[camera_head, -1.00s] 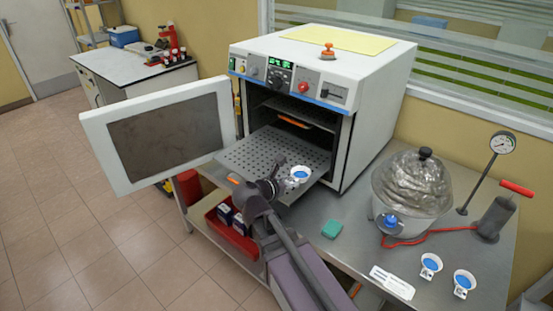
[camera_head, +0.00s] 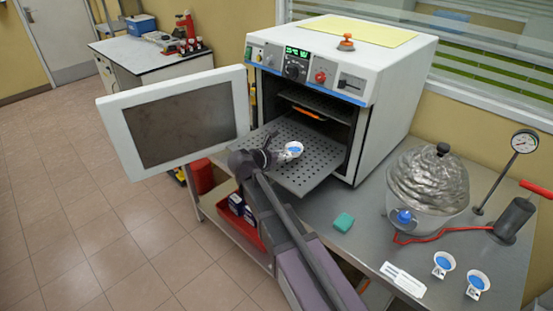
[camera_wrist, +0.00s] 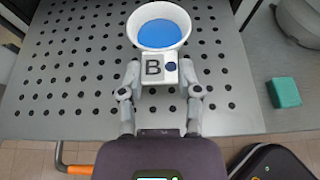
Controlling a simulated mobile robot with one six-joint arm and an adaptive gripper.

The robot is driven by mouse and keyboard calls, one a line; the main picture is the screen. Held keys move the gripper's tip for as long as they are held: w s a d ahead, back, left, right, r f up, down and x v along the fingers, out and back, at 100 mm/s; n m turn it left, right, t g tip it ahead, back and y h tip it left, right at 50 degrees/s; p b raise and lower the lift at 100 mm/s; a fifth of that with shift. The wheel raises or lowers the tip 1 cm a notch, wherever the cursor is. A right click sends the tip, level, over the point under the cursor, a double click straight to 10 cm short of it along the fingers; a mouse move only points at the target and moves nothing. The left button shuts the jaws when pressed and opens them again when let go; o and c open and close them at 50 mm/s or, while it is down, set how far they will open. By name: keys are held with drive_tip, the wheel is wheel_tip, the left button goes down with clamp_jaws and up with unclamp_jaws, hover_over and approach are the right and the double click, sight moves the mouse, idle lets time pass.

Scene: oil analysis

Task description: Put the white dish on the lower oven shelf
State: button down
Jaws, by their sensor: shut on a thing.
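The white dish (camera_wrist: 159,12) with a blue inside and a tab marked "B" is in my gripper (camera_wrist: 159,85). In the wrist view both fingers are shut on the tab, and the dish shows upright over a perforated shelf. In the head view the dish (camera_head: 293,149) is at the end of my gripper (camera_head: 278,155), over the pulled-out lower oven shelf (camera_head: 312,178). I cannot tell whether it touches the shelf. The white oven (camera_head: 384,110) has its door (camera_head: 186,121) open to the left.
An upper rack (camera_head: 318,103) is inside the oven. On the bench to the right are a green block (camera_head: 343,222), a foil-covered pot (camera_head: 428,188), a gauge (camera_head: 524,142) and two more dishes (camera_head: 444,262). A red bin (camera_head: 243,232) is below.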

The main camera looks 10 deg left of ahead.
drive_tip(key=shift+w+a+f, duration=0.1)
drive_tip(key=shift+w+a, duration=0.35)
drive_tip(key=shift+w, duration=0.25)
drive_tip(key=shift+w+a+f, duration=0.1)
drive_tip(key=shift+w+a, duration=0.35)
drive_tip(key=shift+w, duration=0.2)
drive_tip(key=shift+w+a, duration=0.4)
drive_tip(key=shift+w, duration=0.1)
wheel_tip(320, 180, down, 4)
drive_tip(key=b, duration=0.4)
drive_tip(key=shift+r, duration=0.2)
drive_tip(key=shift+f, duration=0.15)
drive_tip(key=shift+c, duration=1.5)
unclamp_jaws()
